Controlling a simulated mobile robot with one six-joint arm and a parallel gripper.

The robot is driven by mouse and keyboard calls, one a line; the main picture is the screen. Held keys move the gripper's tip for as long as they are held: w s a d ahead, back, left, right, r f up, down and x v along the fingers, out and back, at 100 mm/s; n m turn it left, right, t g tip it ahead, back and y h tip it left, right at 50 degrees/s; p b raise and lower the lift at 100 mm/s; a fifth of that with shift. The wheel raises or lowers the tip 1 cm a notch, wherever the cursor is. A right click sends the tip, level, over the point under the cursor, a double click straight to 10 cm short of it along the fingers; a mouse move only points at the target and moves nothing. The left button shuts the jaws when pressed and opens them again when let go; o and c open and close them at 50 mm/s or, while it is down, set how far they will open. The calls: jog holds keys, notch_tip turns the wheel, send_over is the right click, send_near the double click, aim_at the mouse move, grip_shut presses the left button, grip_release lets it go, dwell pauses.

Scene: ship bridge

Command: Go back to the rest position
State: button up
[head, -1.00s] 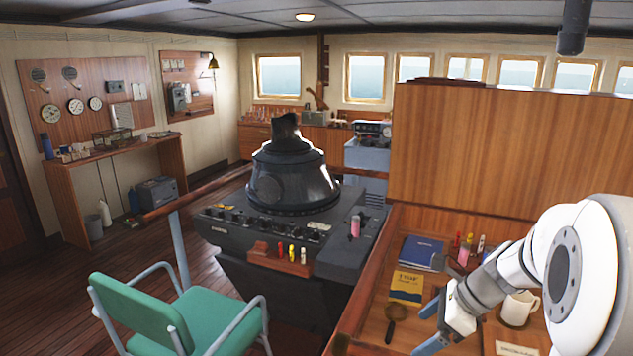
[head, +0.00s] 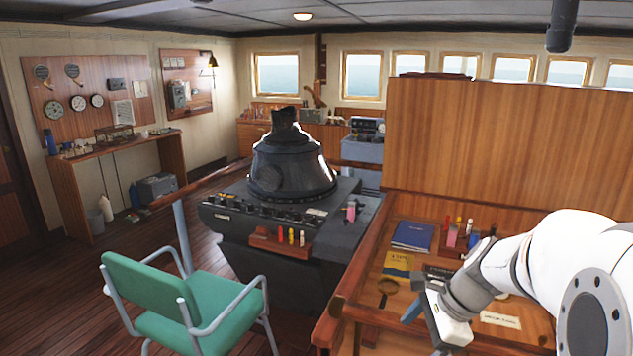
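My white arm reaches in from the right edge in the head view. My gripper (head: 424,331) is over the front of the wooden desk (head: 352,312), pointing down and left. One blue finger shows clearly and a darker tip shows lower down at the frame edge, with a gap between them. I see nothing held in that gap. The magnifying glass (head: 387,288) lies just left of and beyond the gripper.
A blue book (head: 412,236), a yellow book (head: 398,265) and a marker holder (head: 460,240) are on the desk. My arm hides most of the mug. A green chair (head: 205,305) and a dark console (head: 290,215) stand left. Wooden panel (head: 480,140) rises behind the desk.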

jog(key=s+a+f+n+h+b, duration=0.1)
jog(key=s+f+n+h+b, duration=0.1)
jog(key=s+n, duration=0.4)
jog(key=s+a+f+n+t+h+b, duration=0.1)
jog(key=s+a+f+n+h+b, duration=0.1)
jog(key=s+f+n+b, duration=0.2)
jog(key=s+n+b, duration=0.1)
jog(key=s+n, duration=0.2)
jog(key=n, duration=0.5)
jog(key=shift+a+h, duration=0.2)
jog(key=shift+h, duration=0.2)
jog(key=shift+c, duration=0.2)
